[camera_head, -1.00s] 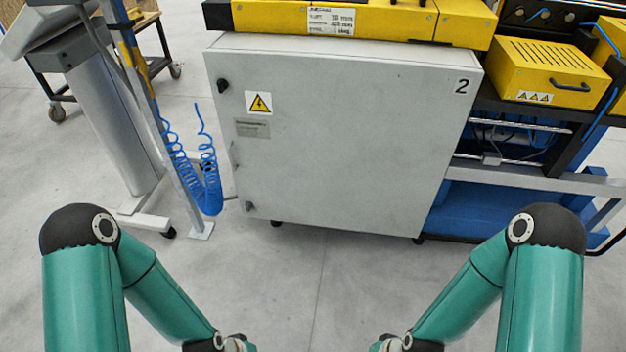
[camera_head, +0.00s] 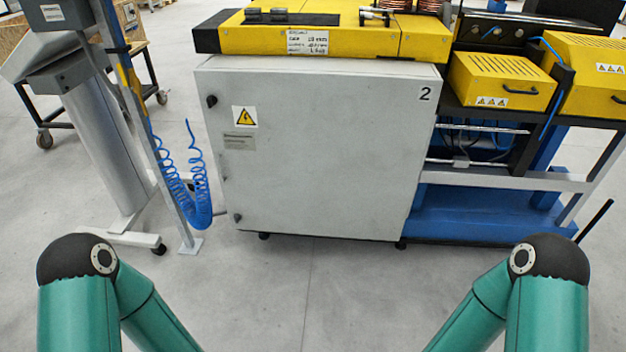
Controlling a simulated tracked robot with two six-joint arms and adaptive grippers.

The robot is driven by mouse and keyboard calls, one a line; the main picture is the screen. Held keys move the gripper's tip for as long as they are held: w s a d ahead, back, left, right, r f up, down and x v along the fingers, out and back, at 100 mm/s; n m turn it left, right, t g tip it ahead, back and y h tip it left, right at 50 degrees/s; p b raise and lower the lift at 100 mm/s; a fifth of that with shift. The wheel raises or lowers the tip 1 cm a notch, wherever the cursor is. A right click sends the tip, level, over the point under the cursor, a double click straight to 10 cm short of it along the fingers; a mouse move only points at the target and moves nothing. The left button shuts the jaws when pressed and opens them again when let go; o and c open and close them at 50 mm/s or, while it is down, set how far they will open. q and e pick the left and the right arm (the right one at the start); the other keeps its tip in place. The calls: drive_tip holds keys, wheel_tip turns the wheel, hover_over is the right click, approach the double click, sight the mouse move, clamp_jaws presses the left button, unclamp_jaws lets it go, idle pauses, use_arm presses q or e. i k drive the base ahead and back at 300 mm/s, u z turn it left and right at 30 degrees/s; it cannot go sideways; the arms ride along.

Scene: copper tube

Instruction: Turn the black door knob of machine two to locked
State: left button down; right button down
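Machine two's grey cabinet door (camera_head: 320,160) is shut and carries a "2" at its upper right. The black door knob (camera_head: 212,101) sits at the door's upper left, above and left of a yellow warning sign (camera_head: 245,117). The knob is too small to tell which way it points. My two teal arms show at the lower left and lower right, well short of the cabinet. Both grippers are below the picture's edge and out of view.
A grey post with a coiled blue hose (camera_head: 198,190) stands just left of the cabinet. A wheeled stand (camera_head: 105,145) is further left. A blue frame with yellow boxes (camera_head: 500,80) is on the right. The floor (camera_head: 310,290) in front is clear.

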sight(211, 100)
drive_tip(key=z, duration=0.05)
drive_tip(key=i, duration=0.9)
drive_tip(key=u, duration=0.1)
